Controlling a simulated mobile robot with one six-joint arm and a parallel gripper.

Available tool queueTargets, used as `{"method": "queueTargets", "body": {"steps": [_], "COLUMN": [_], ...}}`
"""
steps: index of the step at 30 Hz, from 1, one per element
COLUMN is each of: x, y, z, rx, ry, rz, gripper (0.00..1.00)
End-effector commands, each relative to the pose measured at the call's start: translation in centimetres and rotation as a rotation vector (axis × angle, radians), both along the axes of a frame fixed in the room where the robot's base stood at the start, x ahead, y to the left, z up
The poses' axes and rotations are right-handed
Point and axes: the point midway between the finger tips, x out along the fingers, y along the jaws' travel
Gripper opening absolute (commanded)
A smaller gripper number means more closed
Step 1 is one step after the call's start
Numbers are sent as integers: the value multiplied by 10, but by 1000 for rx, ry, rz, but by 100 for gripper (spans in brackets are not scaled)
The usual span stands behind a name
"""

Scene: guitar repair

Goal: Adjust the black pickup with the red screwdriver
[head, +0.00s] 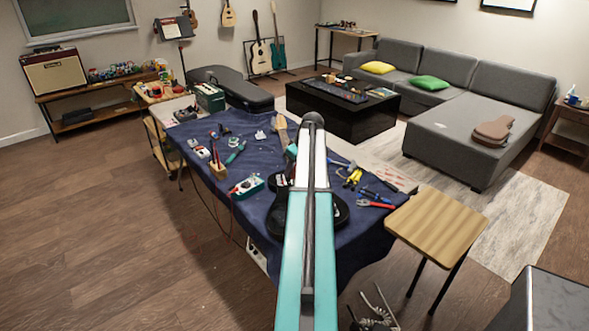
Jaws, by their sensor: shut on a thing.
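A black guitar body (338,213) lies on the blue cloth of the workbench (215,190). My teal and white arm crosses in front of the guitar and hides its middle. I cannot make out the black pickup behind the arm. I cannot pick out the red screwdriver for certain. My gripper is hidden behind my own arm.
Several hand tools, including red-handled pliers (375,204), lie right of the guitar. A teal meter (247,186) and a wooden tool block (218,171) stand to its left. A wooden-topped stool (437,226) stands at the right. Open floor lies left of the bench.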

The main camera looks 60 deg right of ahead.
Motion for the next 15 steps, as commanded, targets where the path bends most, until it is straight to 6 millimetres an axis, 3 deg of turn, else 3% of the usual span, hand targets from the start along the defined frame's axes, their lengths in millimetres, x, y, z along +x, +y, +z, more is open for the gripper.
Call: {"method": "queueTargets", "body": {"steps": [15], "x": [0], "y": [0], "z": [0], "rx": [-1], "ry": [0], "rz": [86], "gripper": [0]}}
